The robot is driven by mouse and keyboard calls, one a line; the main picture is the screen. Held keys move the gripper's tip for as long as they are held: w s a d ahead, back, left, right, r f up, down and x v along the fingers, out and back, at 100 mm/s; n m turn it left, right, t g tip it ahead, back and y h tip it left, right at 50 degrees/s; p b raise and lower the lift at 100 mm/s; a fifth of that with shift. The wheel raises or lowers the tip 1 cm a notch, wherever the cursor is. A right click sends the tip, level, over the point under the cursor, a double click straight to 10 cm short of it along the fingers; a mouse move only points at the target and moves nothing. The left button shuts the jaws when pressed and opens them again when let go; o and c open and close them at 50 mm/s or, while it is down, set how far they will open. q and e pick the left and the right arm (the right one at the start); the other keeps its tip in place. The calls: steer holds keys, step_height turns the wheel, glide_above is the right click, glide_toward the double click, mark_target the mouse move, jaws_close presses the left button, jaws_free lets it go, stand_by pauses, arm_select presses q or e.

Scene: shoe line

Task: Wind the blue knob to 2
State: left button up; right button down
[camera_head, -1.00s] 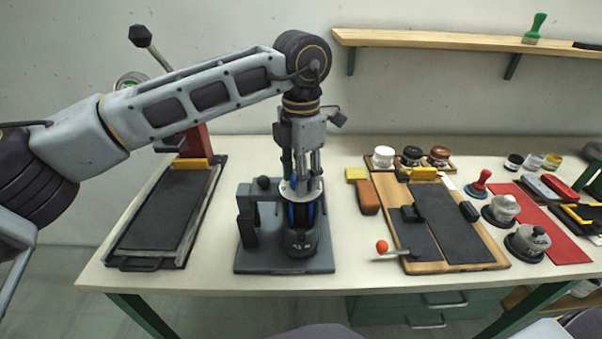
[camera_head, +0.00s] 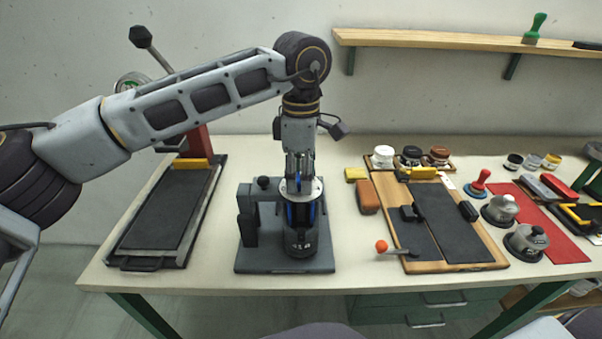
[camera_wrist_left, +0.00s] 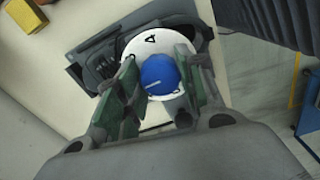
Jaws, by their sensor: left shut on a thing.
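The blue knob (camera_wrist_left: 159,74) sits on a round white dial plate in the left wrist view, with a pale pointer line on its top. My left gripper (camera_head: 299,178) points straight down over the dark dial device (camera_head: 300,236) in the head view. In the left wrist view my left gripper (camera_wrist_left: 157,82) is shut on the blue knob, one finger on each side. The knob is mostly hidden by the fingers in the head view. My right gripper is not in view.
A press with a dark bed (camera_head: 165,218) stands to the left of the device. A wooden board (camera_head: 464,215) with dark pads and an orange-ball lever (camera_head: 382,246) lies to the right. Tins and stamps stand farther right. A shelf (camera_head: 450,40) runs along the wall.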

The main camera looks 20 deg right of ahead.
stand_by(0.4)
arm_select(q)
steer(key=o, duration=1)
steer(key=shift+r, duration=6.05)
